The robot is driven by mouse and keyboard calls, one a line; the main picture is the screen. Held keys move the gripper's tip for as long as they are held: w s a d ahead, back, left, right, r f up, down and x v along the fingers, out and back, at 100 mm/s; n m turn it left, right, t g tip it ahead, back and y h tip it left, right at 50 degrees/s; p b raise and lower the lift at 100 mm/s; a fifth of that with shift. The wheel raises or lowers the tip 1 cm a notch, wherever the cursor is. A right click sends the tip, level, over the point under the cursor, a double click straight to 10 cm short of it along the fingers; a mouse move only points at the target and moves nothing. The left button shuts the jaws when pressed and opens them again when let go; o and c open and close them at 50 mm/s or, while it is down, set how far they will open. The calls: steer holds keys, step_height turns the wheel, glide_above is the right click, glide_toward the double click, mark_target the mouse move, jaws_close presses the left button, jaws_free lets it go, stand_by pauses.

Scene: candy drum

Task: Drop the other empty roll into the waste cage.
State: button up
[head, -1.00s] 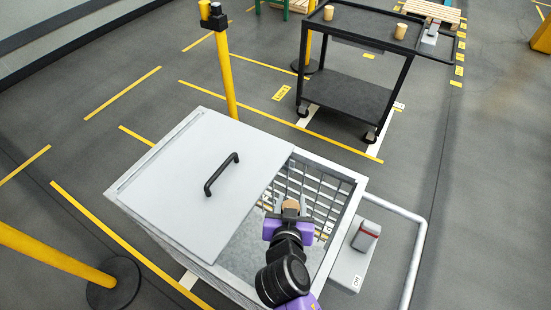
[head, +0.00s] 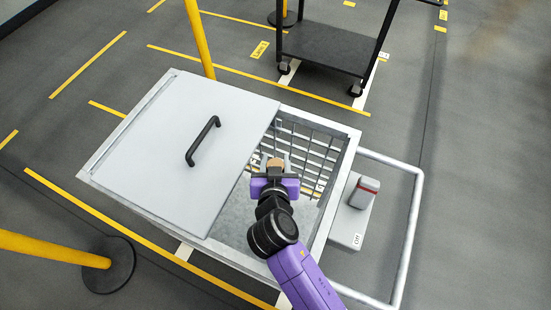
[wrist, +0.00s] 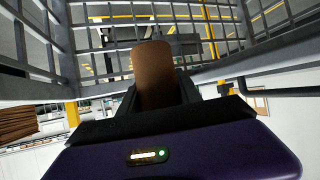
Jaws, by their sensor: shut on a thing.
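My gripper (head: 275,170) is shut on a brown cardboard roll (head: 275,162) over the open part of the waste cage (head: 355,135). In the wrist view the roll (wrist: 154,75) stands out between the dark fingers, with the cage's bars (wrist: 225,30) around it. The roll appears to be at or just inside the cage opening; its exact depth is hard to tell. A grey lid (head: 190,140) with a black handle covers the left part of the cage. My arm hides some of the cage's near side.
A grey box with a red-banded lever (head: 362,192) is on the cage's right side, inside a white push rail (head: 415,220). A black cart (head: 325,45) stands behind. A yellow post (head: 200,40) stands behind the cage, another (head: 55,250) at left.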

steer(key=o, duration=1.4)
steer(key=shift+o, duration=0.2)
steer(key=v, duration=0.7)
steer(key=shift+s+r+b, duration=0.15)
steer(key=shift+s+b, duration=0.2)
steer(key=shift+s, duration=0.05)
